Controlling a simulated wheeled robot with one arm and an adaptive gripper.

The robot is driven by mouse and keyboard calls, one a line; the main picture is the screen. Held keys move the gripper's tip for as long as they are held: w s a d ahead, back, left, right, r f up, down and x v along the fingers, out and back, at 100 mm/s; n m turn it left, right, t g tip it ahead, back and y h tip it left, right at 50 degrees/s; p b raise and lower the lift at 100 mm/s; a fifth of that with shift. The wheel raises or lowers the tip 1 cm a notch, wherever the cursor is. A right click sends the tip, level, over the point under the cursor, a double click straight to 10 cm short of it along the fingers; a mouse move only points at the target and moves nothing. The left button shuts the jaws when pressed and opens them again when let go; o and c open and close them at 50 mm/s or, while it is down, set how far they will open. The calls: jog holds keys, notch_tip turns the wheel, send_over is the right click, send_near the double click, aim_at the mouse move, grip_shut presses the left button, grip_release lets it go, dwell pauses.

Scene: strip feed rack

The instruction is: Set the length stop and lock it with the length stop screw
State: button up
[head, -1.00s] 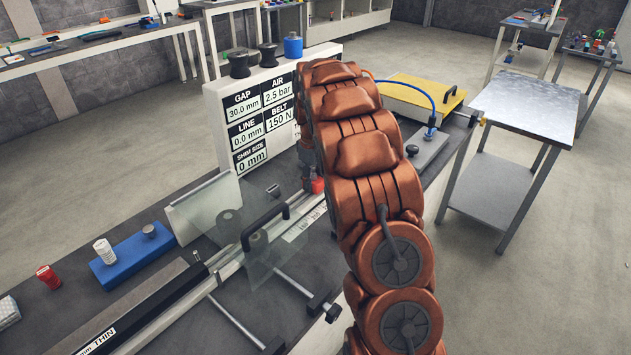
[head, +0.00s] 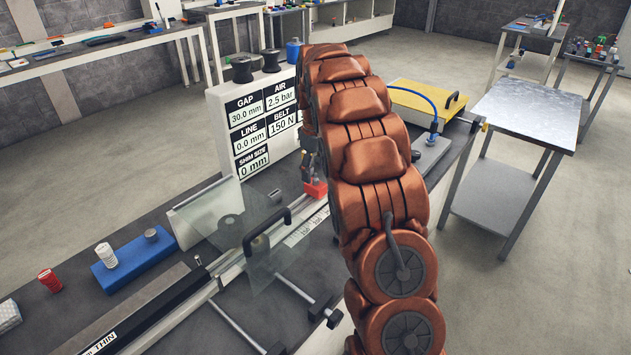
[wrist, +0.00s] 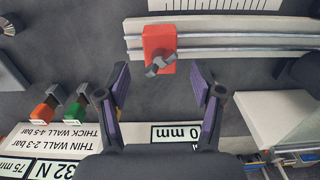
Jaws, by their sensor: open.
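The length stop is a red block (wrist: 158,40) sitting on the metal rail (wrist: 225,42) in the wrist view. Its grey length stop screw (wrist: 160,66), with a lever-like head, sticks out of the block's near side. My gripper (wrist: 160,74) is open, with its purple-padded fingers on either side of the screw and apart from it. I cannot tell how far the fingertips are from the screw in depth. In the head view the red block (head: 316,188) shows beside my arm, and my gripper is mostly hidden.
A sign board (head: 222,112) reading line 0.0 mm stands behind the rail. A clear guard (head: 235,225) with a black handle (head: 266,230) covers the rail nearer the camera.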

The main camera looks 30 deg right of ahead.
aim_at(316, 175)
notch_tip(316, 175, up, 7)
jog(key=shift+f, duration=0.2)
dwell(0.6)
